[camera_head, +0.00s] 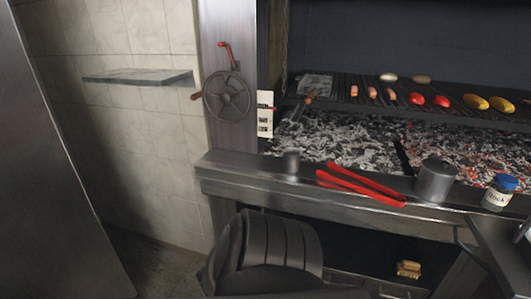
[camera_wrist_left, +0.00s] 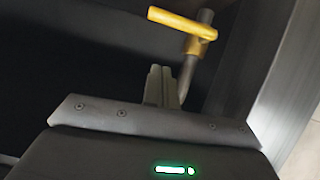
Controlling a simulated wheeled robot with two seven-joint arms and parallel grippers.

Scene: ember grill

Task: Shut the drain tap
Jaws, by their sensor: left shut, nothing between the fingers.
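The drain tap shows in the left wrist view as a yellow lever handle (camera_wrist_left: 182,23) on a bent metal pipe (camera_wrist_left: 190,73). The lever points to the left, roughly crosswise to the upright part of the pipe. My left gripper (camera_wrist_left: 162,72) is shut and empty, with its fingertips a little below the lever. The fingers overlap the pipe's lower end in the picture, and I cannot tell whether they touch it. The tap and the left gripper's fingers do not show in the head view. My right gripper is not in view.
Above the front ledge (camera_head: 225,171) are the ember bed and a grate (camera_head: 450,107) with food. A crank wheel (camera_head: 228,96) is on the post. A brush (camera_head: 408,269) lies below.

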